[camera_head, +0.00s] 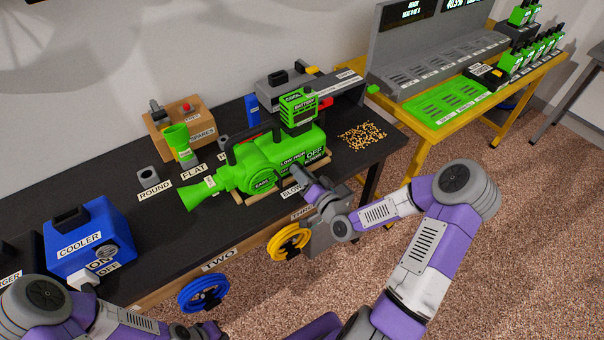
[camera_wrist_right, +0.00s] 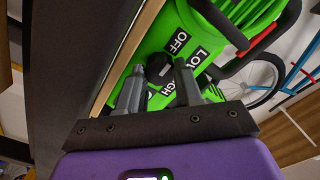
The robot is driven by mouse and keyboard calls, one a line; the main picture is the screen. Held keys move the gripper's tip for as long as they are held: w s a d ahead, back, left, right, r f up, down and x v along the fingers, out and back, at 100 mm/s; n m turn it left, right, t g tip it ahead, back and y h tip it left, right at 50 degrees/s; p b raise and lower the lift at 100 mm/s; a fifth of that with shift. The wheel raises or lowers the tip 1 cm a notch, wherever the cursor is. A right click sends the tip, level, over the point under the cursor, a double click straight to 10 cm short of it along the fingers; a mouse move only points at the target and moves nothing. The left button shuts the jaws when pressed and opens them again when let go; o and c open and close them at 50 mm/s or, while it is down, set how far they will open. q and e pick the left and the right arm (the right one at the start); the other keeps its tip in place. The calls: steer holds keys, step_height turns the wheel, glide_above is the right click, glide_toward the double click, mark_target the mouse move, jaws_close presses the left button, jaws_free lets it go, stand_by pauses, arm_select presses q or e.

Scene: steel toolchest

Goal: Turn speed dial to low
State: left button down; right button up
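A green blower (camera_head: 262,160) lies on the dark bench, its nozzle pointing left. Its side carries LOW, HIGH and OFF labels, which also show on the green body in the right wrist view (camera_wrist_right: 190,45). The black speed dial (camera_wrist_right: 160,68) stands among these labels; in the head view I cannot make it out. My right gripper (camera_head: 306,178) is at the blower's near side. In the wrist view its two fingers stand apart, one on each side of the dial; whether they touch it cannot be told.
A blue cooler box (camera_head: 90,240) stands at the bench's left. Blue (camera_head: 203,293) and yellow (camera_head: 289,242) coils hang at the front edge. A brown spares box (camera_head: 178,125) stands behind, and loose yellow pieces (camera_head: 362,135) lie right of the blower. A yellow table (camera_head: 415,120) stands at the right.

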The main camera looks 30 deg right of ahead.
steer(key=c, duration=0.3)
steer(key=shift+m, duration=0.3)
steer(key=m+p, duration=0.2)
steer(key=m, duration=0.2)
steer(key=shift+r+p, duration=0.1)
steer(key=shift+p, duration=0.3)
steer(key=m+p, duration=0.1)
steer(key=m, duration=0.2)
steer(key=shift+m+p, duration=0.35)
steer(key=shift+m, duration=0.05)
steer(key=shift+m+p, duration=0.6)
steer(key=shift+m, duration=1.3)
steer(key=o, duration=0.8)
steer(key=shift+c, duration=0.2)
